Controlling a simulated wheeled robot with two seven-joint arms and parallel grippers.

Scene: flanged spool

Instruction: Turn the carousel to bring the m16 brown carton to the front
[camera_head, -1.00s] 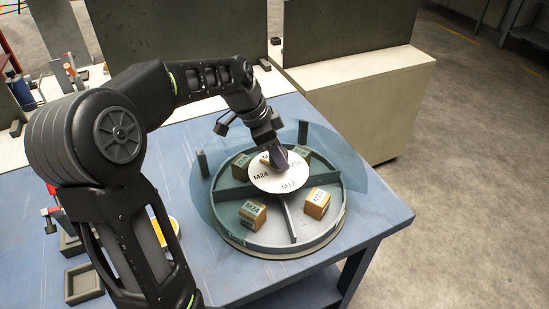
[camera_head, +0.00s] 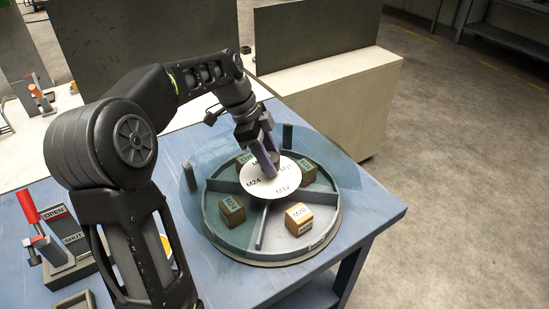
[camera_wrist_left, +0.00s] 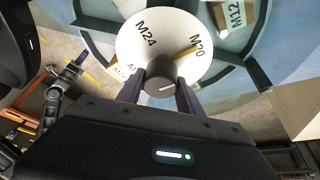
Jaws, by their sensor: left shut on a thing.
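The carousel (camera_head: 222,232) is a round grey-green tray with dividers. The M24 carton (camera_head: 232,209) stands at front left and the M20 carton (camera_head: 299,218) at front right. I cannot tell which carton is M16.
A clear bluish guard (camera_head: 344,172) curves around the back of the carousel, with a dark post (camera_head: 287,136) behind. A fixture with a red handle and OPEN/SHUT plate (camera_head: 50,213) stands at left. The blue table (camera_head: 378,212) is clear at right.

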